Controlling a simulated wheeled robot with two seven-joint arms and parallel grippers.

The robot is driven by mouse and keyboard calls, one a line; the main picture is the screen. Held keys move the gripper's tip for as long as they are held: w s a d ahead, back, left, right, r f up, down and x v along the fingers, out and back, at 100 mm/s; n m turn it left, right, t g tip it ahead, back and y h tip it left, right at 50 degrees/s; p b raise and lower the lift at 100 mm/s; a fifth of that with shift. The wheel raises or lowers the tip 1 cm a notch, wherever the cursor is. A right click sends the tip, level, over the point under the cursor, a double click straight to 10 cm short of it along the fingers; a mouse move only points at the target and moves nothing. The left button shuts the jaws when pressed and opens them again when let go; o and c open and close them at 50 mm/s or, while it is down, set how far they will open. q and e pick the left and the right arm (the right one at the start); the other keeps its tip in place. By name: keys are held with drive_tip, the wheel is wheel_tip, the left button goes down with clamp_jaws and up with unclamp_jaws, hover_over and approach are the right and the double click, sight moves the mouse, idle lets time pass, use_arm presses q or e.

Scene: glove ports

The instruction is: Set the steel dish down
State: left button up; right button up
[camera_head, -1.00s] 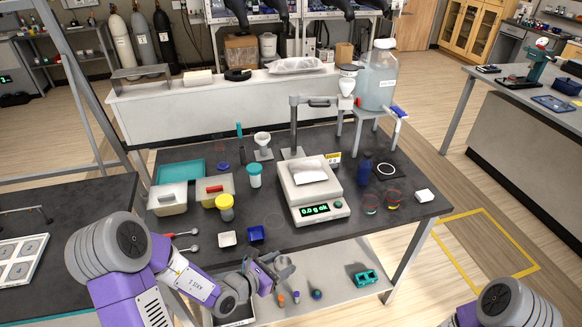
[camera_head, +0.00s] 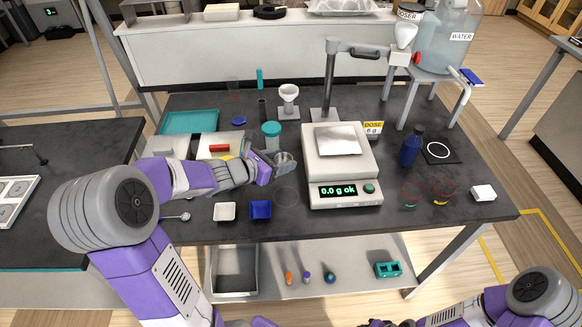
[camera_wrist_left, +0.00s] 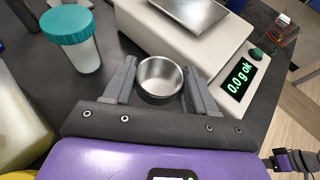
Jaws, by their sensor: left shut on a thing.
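The steel dish (camera_wrist_left: 160,80) is a small round, empty metal cup. My left gripper (camera_wrist_left: 161,86) is shut on it, with a finger on either side, and the dish is upright. In the head view the dish (camera_head: 286,160) is over the bench, just left of the balance (camera_head: 340,165) and beyond a thin ring outline (camera_head: 287,197) on the black bench top (camera_head: 330,224). I cannot tell its exact height above the bench. My right arm is at the lower right; its gripper shows only partly at the right edge of the left wrist view (camera_wrist_left: 290,160).
A teal-lidded jar (camera_head: 271,135) stands close behind the gripper. A blue bottle (camera_head: 411,147) and water tank (camera_head: 445,35) stand right of the balance.

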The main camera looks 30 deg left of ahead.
sight(281, 181)
use_arm(q)
drive_tip(key=shift+d+f+b, duration=0.1)
drive_tip(key=shift+f+b, duration=1.1)
drive_tip(key=shift+f, duration=1.8)
drive_tip(key=shift+f, duration=0.15)
drive_tip(key=o, duration=1)
drive_tip(key=shift+o, duration=0.2)
drive_tip(key=p+v, duration=0.3)
drive_tip(key=v, duration=0.8)
drive_tip(key=shift+w, duration=0.15)
drive_tip(key=shift+s+r, duration=0.3)
drive_tip(key=shift+s, duration=0.3)
